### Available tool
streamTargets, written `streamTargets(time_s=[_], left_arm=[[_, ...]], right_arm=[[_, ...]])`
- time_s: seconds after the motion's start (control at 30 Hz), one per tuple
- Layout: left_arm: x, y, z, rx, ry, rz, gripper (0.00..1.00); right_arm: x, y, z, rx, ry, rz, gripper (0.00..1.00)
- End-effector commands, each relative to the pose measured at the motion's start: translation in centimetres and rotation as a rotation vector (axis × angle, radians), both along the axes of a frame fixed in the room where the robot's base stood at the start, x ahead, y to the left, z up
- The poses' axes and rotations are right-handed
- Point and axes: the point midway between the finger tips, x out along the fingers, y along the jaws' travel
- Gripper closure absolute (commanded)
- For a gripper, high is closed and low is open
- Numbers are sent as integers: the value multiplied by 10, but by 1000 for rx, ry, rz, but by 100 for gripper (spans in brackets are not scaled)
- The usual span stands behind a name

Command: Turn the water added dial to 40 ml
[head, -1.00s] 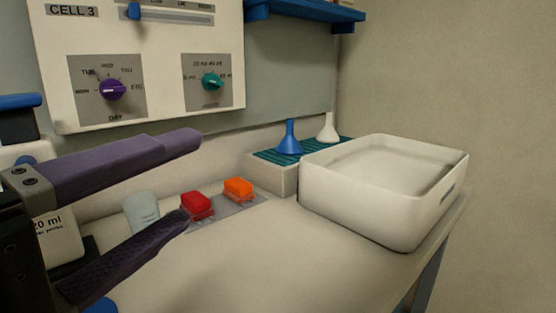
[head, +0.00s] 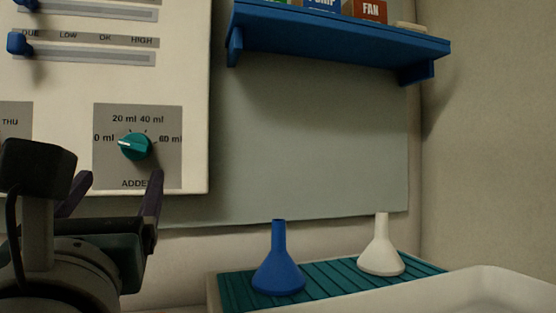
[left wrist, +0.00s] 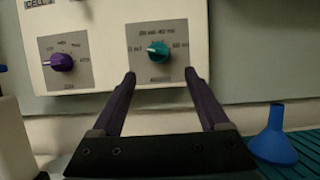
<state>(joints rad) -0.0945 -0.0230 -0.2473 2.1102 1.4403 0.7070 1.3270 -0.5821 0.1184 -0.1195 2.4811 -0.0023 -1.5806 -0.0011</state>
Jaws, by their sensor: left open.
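The teal water added dial (head: 135,146) sits on a grey plate on the white wall panel. Its white pointer mark faces left, by the 0 ml label; 20 ml, 40 ml and 60 ml run clockwise from there. The dial also shows in the left wrist view (left wrist: 158,51), beyond the fingertips. My left gripper (head: 115,180) is below and in front of the dial, open and empty; in the left wrist view its two fingers (left wrist: 160,76) stand apart, with the dial showing between and above the tips. My right gripper is not in view.
A purple day dial (left wrist: 62,62) is left of the teal one. Sliders (head: 20,43) are above. A blue shelf (head: 335,35) with boxes juts out at upper right. Blue (head: 278,265) and white (head: 381,250) funnels stand on a teal ribbed mat, behind a white tray (head: 490,285).

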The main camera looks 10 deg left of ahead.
Motion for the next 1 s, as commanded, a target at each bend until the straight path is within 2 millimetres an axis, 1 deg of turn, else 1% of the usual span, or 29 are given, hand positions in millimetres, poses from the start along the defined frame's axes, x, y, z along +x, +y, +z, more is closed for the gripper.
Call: streamTargets(time_s=[0.03,0.23,0.4,0.5,0.63,0.87,1.0], left_arm=[[6,3,8,4,-3,2,22],[36,22,24,8,-3,1,22],[58,35,32,9,-2,0,22],[66,40,35,8,-1,0,22],[70,43,36,7,1,0,22],[70,43,36,7,1,0,23],[70,43,36,7,1,0,39]], right_arm=[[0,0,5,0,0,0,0],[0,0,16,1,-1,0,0],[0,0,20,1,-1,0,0],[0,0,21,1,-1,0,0],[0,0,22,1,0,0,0],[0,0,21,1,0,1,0],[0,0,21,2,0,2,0]])
